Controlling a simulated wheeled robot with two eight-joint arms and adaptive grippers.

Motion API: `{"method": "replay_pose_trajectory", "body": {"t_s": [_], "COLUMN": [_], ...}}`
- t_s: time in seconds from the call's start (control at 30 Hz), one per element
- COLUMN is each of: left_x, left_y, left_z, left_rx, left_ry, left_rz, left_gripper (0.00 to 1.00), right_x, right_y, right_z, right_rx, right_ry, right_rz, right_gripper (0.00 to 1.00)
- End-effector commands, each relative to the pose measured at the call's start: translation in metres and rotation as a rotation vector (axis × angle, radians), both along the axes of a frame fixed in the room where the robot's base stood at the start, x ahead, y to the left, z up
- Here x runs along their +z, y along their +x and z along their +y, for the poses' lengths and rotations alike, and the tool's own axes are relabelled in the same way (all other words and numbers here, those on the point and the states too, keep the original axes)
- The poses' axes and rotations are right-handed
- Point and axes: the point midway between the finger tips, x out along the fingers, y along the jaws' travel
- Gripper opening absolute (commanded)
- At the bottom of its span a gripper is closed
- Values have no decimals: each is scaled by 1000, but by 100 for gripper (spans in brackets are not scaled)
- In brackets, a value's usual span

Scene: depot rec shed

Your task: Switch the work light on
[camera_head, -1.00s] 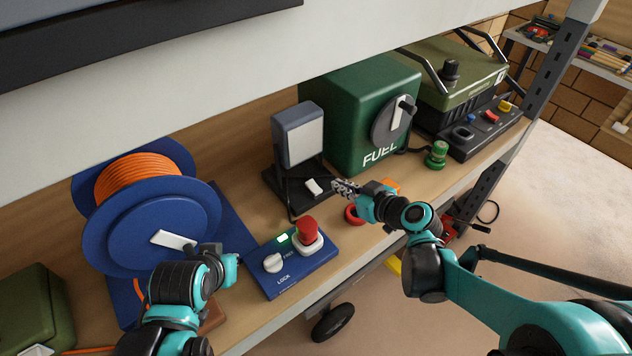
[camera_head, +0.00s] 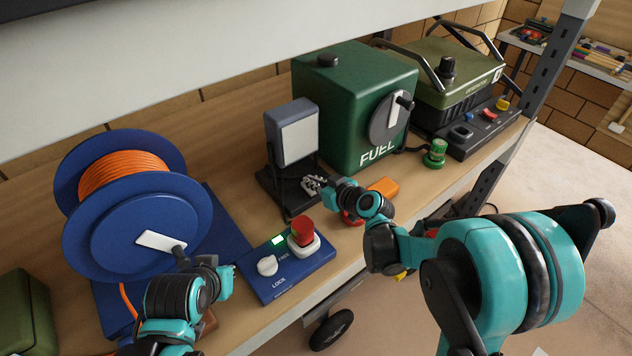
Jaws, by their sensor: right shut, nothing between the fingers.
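The work light (camera_head: 291,133) stands on the shelf, a dark grey head with a pale front panel on a black base (camera_head: 290,201). The panel shows no bright glow. My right gripper (camera_head: 313,183) is shut and empty, with its fingertips at the front of the base, over the spot of the white rocker switch. The gripper hides that switch, and I cannot tell whether they touch. My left gripper (camera_head: 226,279) is low between the cable reel and a blue control box; its fingers are too hidden to tell their state.
A blue reel (camera_head: 140,235) with orange cable stands at left. The blue control box (camera_head: 290,280) has a red button, a white knob and a lit green lamp. A green fuel tank (camera_head: 350,80) and a generator (camera_head: 450,70) stand right of the light. The upper shelf overhangs.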

Motion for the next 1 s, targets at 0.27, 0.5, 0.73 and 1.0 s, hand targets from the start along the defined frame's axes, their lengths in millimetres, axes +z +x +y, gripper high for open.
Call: {"method": "replay_pose_trajectory", "body": {"t_s": [0.27, 0.5, 0.73, 1.0], "left_x": [0, 6, 5, 1], "left_y": [0, 0, 0, 0], "left_z": [0, 0, 0, 0], "left_rx": [0, 0, 0, 0], "left_ry": [0, 0, 0, 0], "left_rz": [0, 0, 0, 0], "left_gripper": [0, 0, 0, 0], "right_x": [-2, -2, -6, -8], "right_y": [1, 3, 3, -2], "right_z": [1, 3, 3, -2], "right_rx": [0, 4, 3, 1], "right_ry": [0, -28, -35, -36], "right_rz": [0, 38, 50, 49], "right_gripper": [0, 0, 0, 0]}}
